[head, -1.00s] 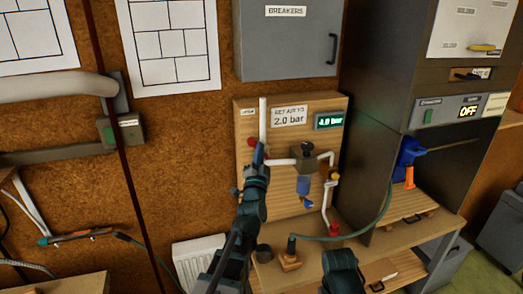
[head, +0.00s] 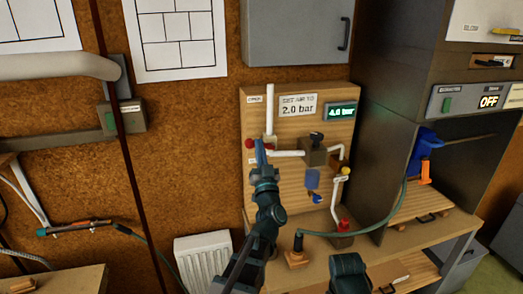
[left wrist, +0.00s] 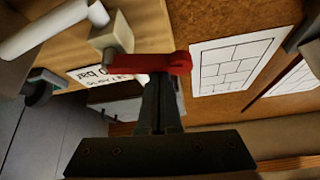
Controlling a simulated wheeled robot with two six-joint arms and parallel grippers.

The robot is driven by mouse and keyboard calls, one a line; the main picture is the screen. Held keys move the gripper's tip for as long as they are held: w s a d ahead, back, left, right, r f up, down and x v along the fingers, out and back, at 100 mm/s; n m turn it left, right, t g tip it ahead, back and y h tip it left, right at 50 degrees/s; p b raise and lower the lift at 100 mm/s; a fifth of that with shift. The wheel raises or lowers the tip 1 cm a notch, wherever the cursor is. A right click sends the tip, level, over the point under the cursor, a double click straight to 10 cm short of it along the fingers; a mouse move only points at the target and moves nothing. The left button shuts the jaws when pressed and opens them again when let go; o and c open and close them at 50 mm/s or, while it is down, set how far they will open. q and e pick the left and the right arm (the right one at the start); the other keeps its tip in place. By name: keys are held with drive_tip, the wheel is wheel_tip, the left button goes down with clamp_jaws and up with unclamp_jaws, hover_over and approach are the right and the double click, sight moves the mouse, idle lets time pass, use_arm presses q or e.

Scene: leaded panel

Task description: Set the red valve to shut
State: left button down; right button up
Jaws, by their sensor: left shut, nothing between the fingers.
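The red valve handle (head: 250,143) is on the left of the wooden panel, beside the white vertical pipe. It points left in the head view, from a pale valve body (head: 270,141). The left wrist view shows the red handle (left wrist: 150,63) crosswise, on its valve body (left wrist: 115,37). My left gripper (head: 260,146) is shut and empty. Its fingertips (left wrist: 163,80) are right at the handle; whether they touch it I cannot tell. A label reading OPEN (head: 254,99) is above the handle; a small label below is partly hidden.
The panel has a 2.0 bar sign (head: 298,105) and a green display reading 4.0 bar (head: 341,111). A dark knob (head: 316,138), a blue bowl (head: 313,179) and a red fitting (head: 344,225) are to the right. A green hose (head: 370,231) crosses the bench.

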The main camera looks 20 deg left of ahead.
use_arm(q)
drive_tip(key=shift+a+f+n+b, duration=0.1)
drive_tip(key=shift+f+n+b, duration=0.2)
drive_tip(key=shift+f+n, duration=0.1)
use_arm(e)
drive_tip(key=shift+f, duration=0.45)
use_arm(q)
drive_tip(key=shift+s, duration=0.1)
use_arm(e)
drive_tip(key=shift+f, duration=0.1)
